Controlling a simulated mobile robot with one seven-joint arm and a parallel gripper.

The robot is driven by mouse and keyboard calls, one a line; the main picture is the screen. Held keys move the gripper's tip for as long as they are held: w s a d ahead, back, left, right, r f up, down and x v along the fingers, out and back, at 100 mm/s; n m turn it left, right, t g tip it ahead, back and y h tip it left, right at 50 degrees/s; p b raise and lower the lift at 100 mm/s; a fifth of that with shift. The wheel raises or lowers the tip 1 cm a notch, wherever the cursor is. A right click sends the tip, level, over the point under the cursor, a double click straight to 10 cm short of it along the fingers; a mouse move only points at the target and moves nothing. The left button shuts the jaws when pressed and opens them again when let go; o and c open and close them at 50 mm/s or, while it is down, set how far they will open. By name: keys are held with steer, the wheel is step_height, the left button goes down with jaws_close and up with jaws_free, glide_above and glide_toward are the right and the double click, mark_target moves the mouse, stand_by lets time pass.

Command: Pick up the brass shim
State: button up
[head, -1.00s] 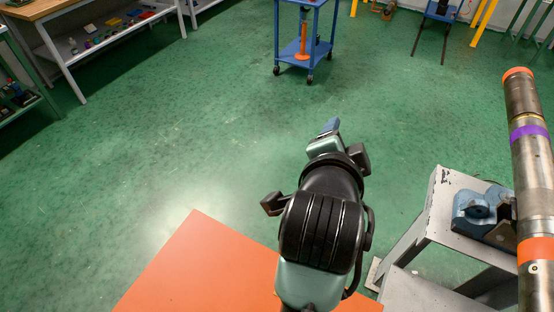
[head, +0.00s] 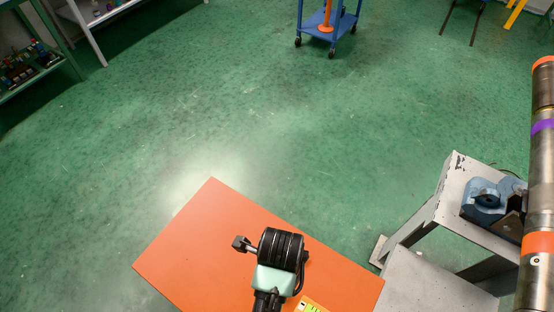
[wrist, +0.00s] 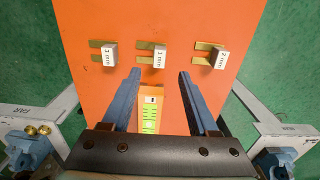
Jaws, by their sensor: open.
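Three brass shims lie in a row on the orange tabletop in the wrist view: a left shim (wrist: 97,44), a middle shim (wrist: 145,45) and a right shim (wrist: 203,46). Each has a pale block with a small mm label, which seem to read 3, 1 and 2 from left to right. My gripper (wrist: 160,72) is open and empty, its two blue-grey fingers pointing toward the row. The middle shim is just beyond the fingertips, roughly between their lines. In the head view my arm hides the fingers and the shims.
An orange and green level-like tool (wrist: 151,110) lies on the orange tabletop (head: 205,230), between my fingers in the wrist view. A blue vise (head: 485,197) on a grey stand and a tall banded pipe (head: 540,180) are at right. Green floor beyond is clear to the blue cart (head: 325,30).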

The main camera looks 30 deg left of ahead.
steer(key=shift+a+f, duration=0.15)
steer(key=shift+f, duration=3.1)
jaws_close()
